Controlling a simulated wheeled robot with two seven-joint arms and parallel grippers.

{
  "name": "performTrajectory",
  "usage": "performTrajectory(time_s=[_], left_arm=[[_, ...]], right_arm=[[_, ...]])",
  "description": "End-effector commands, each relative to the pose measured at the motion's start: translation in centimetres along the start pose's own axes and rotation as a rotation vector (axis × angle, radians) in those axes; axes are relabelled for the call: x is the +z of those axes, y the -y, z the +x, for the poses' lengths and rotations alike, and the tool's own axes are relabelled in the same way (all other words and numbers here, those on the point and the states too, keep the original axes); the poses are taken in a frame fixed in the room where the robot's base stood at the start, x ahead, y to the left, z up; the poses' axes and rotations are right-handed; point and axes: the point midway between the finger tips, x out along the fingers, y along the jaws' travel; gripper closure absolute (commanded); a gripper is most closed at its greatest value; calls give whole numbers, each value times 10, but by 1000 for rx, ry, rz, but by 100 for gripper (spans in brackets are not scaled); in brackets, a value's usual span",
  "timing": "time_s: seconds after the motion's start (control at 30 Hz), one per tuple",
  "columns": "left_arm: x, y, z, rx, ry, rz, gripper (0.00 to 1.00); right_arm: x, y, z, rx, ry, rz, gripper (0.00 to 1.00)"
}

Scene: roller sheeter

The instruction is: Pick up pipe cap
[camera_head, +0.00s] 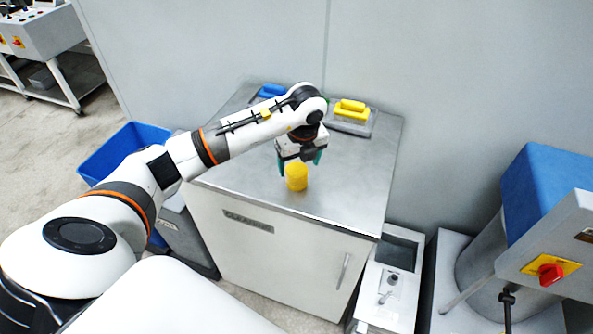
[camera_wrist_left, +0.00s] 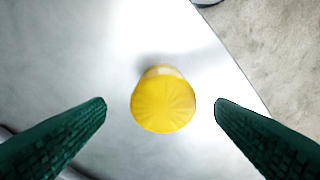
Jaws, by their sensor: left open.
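The yellow round pipe cap (camera_head: 296,177) stands on the grey metal top of the cabinet (camera_head: 342,200), near its front edge. My left gripper (camera_head: 301,164) is just above and behind it in the head view, with its green fingers apart. In the left wrist view the pipe cap (camera_wrist_left: 163,103) shows its ribbed round top, centred between the two dark green fingertips (camera_wrist_left: 160,104). There is a gap on both sides, and neither finger touches it. My right gripper is not in view.
A yellow-handled tool (camera_head: 350,110) and a blue-handled tool (camera_head: 271,91) lie at the back of the cabinet top, near the wall. A blue bin (camera_head: 122,150) stands left. A machine with a red switch (camera_head: 551,273) stands right. The front right of the top is clear.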

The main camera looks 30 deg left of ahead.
Motion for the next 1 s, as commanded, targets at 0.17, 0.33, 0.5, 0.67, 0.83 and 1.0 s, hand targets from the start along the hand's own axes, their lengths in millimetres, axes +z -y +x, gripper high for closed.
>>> performTrajectory(time_s=[0.17,0.33,0.5,0.67,0.83,1.0], left_arm=[[-2,5,23,-6,3,-1,23],[-2,4,45,-2,2,0,23],[-2,3,49,0,1,1,23],[-2,3,49,0,1,1,31],[-2,3,49,0,1,1,59],[-2,3,48,0,0,1,71]], right_arm=[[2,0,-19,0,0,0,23],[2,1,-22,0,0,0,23],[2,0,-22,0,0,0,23],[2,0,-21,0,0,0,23],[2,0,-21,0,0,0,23],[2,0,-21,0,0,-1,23]])
